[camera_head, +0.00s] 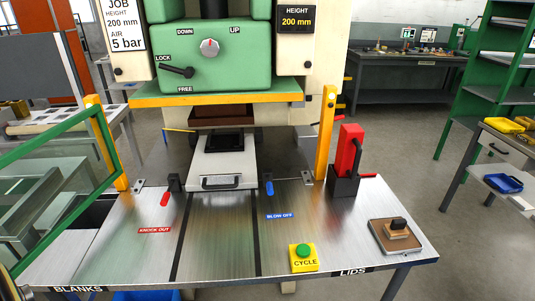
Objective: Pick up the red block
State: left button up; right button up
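A tall red block (347,150) stands upright in a dark holder (343,187) on the right part of the metal table, just right of the right yellow post. A dark bent bar runs along its right side, and a small red lever sticks out to the right near its foot. The holder hides the block's lower end. Neither of my grippers shows in the camera_head view.
The metal table (215,235) carries a yellow CYCLE box (303,258) with a green button, and a plate (395,236) with a brown, black-topped piece. Yellow posts (325,135) and a green press (215,55) stand behind. A green-framed panel (60,150) is at left.

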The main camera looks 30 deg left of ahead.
aim_at(349, 152)
jog(key=u, duration=0.95)
jog(key=i, duration=0.4)
